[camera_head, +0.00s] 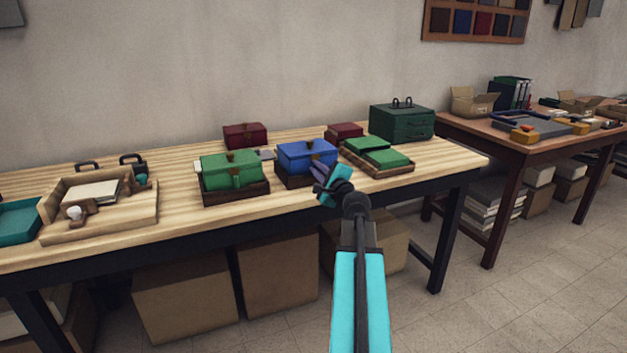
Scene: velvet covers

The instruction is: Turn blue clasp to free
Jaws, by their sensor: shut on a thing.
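The blue box (296,157) sits in a dark tray (290,181) near the front of the light wooden table, its lid down. A brown fitting (309,143) shows at the top of its front. My gripper (320,171) is at the right part of the blue box's front, shut on what appears to be the blue clasp. The jaws and my wrist cover most of the clasp, so its exact angle cannot be told.
A green box (225,165) in its own tray stands left of the blue one. An open tray with green pieces (380,150) is close on the right, a dark green case (402,120) behind it. Two dark red boxes (245,135) (344,131) stand at the back.

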